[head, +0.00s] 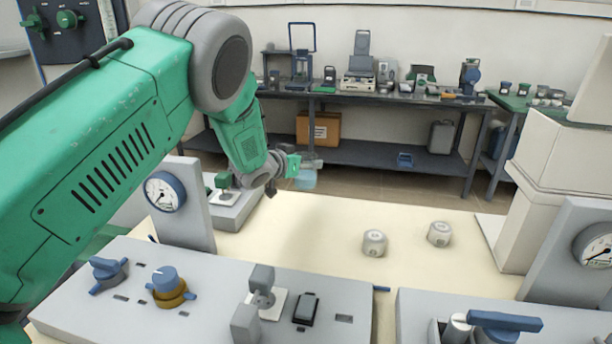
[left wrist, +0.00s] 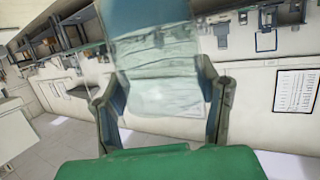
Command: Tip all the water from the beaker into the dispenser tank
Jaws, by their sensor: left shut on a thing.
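My left gripper (head: 287,170) is shut on a clear beaker (head: 306,179), held out beyond the far edge of the cream worktop. The beaker looks small and pale blue-green in the head view. In the left wrist view the beaker (left wrist: 158,75) fills the space between the two fingers of my left gripper (left wrist: 163,92). A blue band, possibly water, shows in its part at the top of that picture; the rest is clear. The beaker's tilt and water level cannot be told. I cannot identify the dispenser tank in either view. My right gripper is not in view.
The cream worktop (head: 320,219) carries two small white pots (head: 374,243) (head: 439,233). Grey control panels (head: 215,295) with knobs and a gauge (head: 164,191) line the front and left. A dark bench (head: 370,99) with instruments stands at the back wall, with open floor before it.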

